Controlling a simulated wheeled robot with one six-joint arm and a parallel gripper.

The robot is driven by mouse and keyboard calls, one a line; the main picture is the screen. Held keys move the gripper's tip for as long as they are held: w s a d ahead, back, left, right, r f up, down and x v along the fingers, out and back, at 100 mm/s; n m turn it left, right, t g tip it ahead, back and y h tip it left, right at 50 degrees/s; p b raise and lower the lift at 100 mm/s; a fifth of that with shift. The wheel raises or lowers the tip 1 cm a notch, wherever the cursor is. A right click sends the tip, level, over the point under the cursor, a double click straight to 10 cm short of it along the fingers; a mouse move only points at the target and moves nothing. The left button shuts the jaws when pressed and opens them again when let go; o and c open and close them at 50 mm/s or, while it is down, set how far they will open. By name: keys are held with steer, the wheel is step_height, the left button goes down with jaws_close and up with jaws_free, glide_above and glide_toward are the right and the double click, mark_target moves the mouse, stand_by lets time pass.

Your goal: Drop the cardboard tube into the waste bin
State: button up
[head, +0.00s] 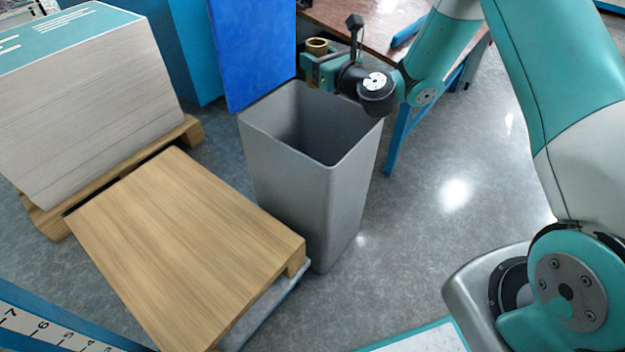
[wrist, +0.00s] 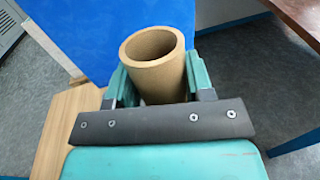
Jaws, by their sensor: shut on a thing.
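The cardboard tube (wrist: 158,70) is a short, hollow brown roll seen from its open end in the wrist view. It also shows in the head view (head: 317,46) as a small brown ring. My gripper (head: 312,60) is shut on the tube, with a teal finger on each side of it in the wrist view (wrist: 158,82). The waste bin (head: 285,160) is a tall grey open-topped container in the middle of the head view. My gripper and the tube are at the bin's far rim, above it in the picture. The part of the bin's inside that shows looks empty.
A wooden pallet or board (head: 185,240) lies left of the bin. A large stack of sheets (head: 90,110) stands on another pallet at the left. A blue panel (head: 253,50) rises behind the bin. A brown-topped table (head: 350,22) stands behind my arm. Floor right of the bin is clear.

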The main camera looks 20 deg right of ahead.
step_height(320, 180, down, 7)
steer(key=b, duration=0.6)
steer(key=shift+s+a+b, duration=0.2)
steer(key=shift+s+b, duration=0.1)
steer(key=shift+r, duration=0.15)
steer(key=o, duration=1)
steer(key=shift+c, duration=0.2)
